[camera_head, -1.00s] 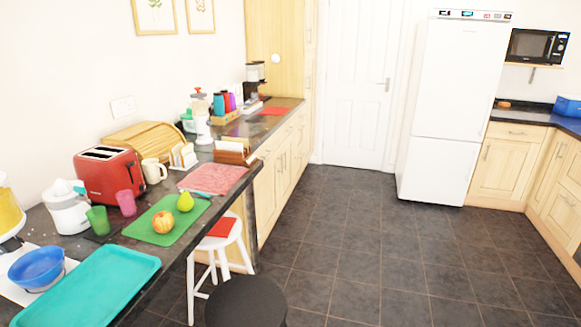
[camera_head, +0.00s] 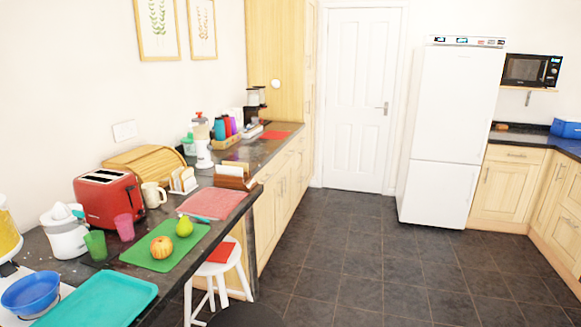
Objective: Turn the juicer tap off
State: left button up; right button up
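A container with yellow contents (camera_head: 8,232) is cut off by the left edge of the view. Neither of my grippers is in view.
A green cup (camera_head: 95,245), pink cup (camera_head: 124,227) and red toaster (camera_head: 108,199) crowd the juicer. A white stool (camera_head: 222,268) stands beside the counter; the tiled floor (camera_head: 370,265) is clear.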

aim_at(80, 214)
jog(key=u, duration=1.25)
